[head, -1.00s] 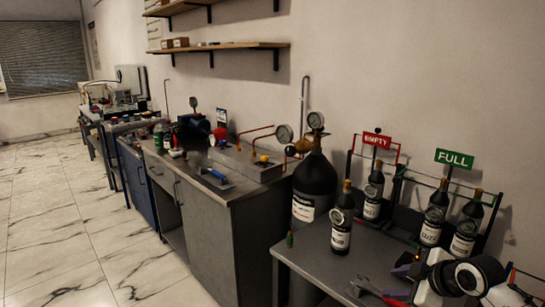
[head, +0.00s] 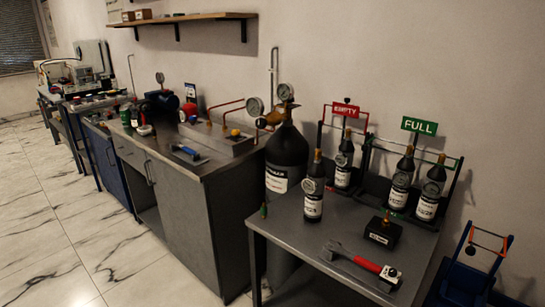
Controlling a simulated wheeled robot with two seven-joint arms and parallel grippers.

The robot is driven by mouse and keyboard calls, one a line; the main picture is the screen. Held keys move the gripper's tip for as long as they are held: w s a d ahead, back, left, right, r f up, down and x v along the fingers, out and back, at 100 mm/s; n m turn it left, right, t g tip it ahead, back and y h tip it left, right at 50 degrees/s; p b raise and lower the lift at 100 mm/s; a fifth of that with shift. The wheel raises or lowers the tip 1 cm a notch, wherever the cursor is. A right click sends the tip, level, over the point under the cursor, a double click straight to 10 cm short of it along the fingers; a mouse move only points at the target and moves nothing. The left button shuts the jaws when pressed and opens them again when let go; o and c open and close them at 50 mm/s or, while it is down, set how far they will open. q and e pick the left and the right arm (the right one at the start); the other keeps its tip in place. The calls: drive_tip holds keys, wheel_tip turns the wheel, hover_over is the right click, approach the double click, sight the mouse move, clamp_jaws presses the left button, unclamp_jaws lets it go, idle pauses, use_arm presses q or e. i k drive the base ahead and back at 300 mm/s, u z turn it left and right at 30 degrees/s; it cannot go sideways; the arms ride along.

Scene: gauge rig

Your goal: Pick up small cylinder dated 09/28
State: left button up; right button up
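Several small dark cylinders with gauges and white labels stand upright on and by the grey table (head: 300,240) at right. One cylinder (head: 314,190) stands alone near the table's left side. Another cylinder (head: 344,163) is at the rack under the red EMPTY sign (head: 346,109). Two more, a left cylinder (head: 402,180) and a right cylinder (head: 431,192), are at the rack under the green FULL sign (head: 419,126). The dates on the labels are too small to read. Neither of my grippers shows.
A wrench with a red handle (head: 367,264) lies at the table's front. A small black box (head: 383,231) with a brass fitting sits behind it. A large black cylinder (head: 287,158) stands left of the table. A blue hand truck (head: 470,275) is at the far right.

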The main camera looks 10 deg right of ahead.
sight(315, 185)
drive_tip(key=u, duration=1.4)
drive_tip(key=i, duration=2.3)
drive_tip(key=z, duration=2.3)
